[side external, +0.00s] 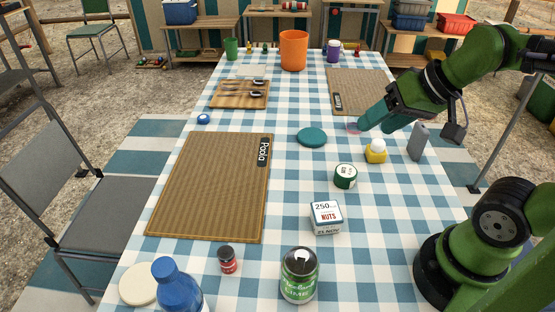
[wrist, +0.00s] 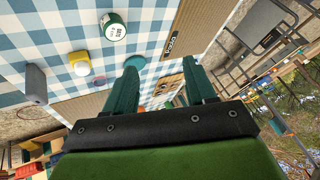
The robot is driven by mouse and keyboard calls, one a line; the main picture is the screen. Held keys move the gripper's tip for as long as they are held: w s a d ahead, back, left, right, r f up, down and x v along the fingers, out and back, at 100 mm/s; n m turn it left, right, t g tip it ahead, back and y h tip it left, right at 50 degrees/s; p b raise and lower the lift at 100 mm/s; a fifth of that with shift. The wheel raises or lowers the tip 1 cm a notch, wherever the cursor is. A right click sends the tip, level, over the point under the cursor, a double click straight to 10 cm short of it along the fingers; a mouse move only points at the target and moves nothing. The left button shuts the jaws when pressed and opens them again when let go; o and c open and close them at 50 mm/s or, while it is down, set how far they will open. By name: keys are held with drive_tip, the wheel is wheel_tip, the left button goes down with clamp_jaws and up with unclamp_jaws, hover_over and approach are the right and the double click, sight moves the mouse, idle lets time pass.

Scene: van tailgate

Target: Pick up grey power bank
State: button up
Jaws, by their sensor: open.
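The grey power bank (side external: 418,141) stands upright on the checked tablecloth near the right edge of the table. In the wrist view it is a grey block (wrist: 36,84) at the far left. My gripper (side external: 368,117) is open and empty, its teal fingers tilted down toward the left. It is above the table, to the left of the power bank and apart from it. In the wrist view the space between the fingertips (wrist: 160,80) holds no object, and the power bank lies outside them.
A yellow-and-white item (side external: 376,151) stands close to the power bank's left. A green-and-white tin (side external: 345,176), a teal disc (side external: 312,137) and a nuts box (side external: 326,217) are further left. A woven mat (side external: 357,90) and an orange bucket (side external: 293,50) lie beyond. Clear cloth lies in front of the power bank.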

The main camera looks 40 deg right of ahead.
drive_tip(key=w+d+f+m+g+h, duration=0.1)
drive_tip(key=w+d+f+m+h, duration=0.15)
drive_tip(key=d, duration=0.75)
drive_tip(key=g+h, duration=0.2)
drive_tip(key=g, duration=0.1)
approach(423, 127)
drive_tip(key=x, duration=0.7)
drive_tip(key=shift+w+d, duration=0.1)
drive_tip(key=shift+d, duration=0.15)
drive_tip(key=shift+a+x, duration=0.1)
drive_tip(key=shift+x, duration=1.25)
drive_tip(key=shift+a+x, duration=0.15)
drive_tip(key=shift+x, duration=1.2)
drive_tip(key=shift+t, duration=0.3)
drive_tip(key=shift+c, duration=0.4)
clamp_jaws()
